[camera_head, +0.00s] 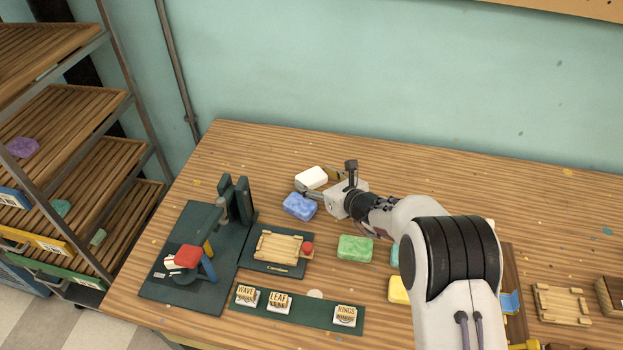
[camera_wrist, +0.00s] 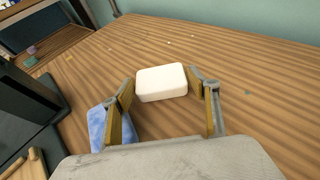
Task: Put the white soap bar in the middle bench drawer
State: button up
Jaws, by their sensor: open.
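The white soap bar (camera_head: 312,178) lies on the wooden bench in the head view, just beyond a blue soap bar (camera_head: 300,206). My gripper (camera_head: 322,184) is low over the bench beside the white bar. In the wrist view the white soap bar (camera_wrist: 162,83) sits ahead, between the lines of my gripper's two open fingers (camera_wrist: 164,92). Its near edge is about level with the fingertips, and neither finger is clearly touching it. The blue bar (camera_wrist: 97,125) is partly hidden behind the left finger. The middle bench drawer cannot be made out in either view.
A green soap bar (camera_head: 355,248) and a yellow one (camera_head: 398,290) lie nearer the front. A dark press stand (camera_head: 240,200), a wooden mould (camera_head: 279,247) and a stamp strip (camera_head: 315,314) stand at left. A slatted rack (camera_head: 75,150) is beyond the bench's left edge. The bench behind the white bar is clear.

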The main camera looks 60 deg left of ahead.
aim_at(312, 177)
jog(key=shift+x, duration=1.1)
jog(key=c, duration=0.9)
jog(key=shift+r, duration=5)
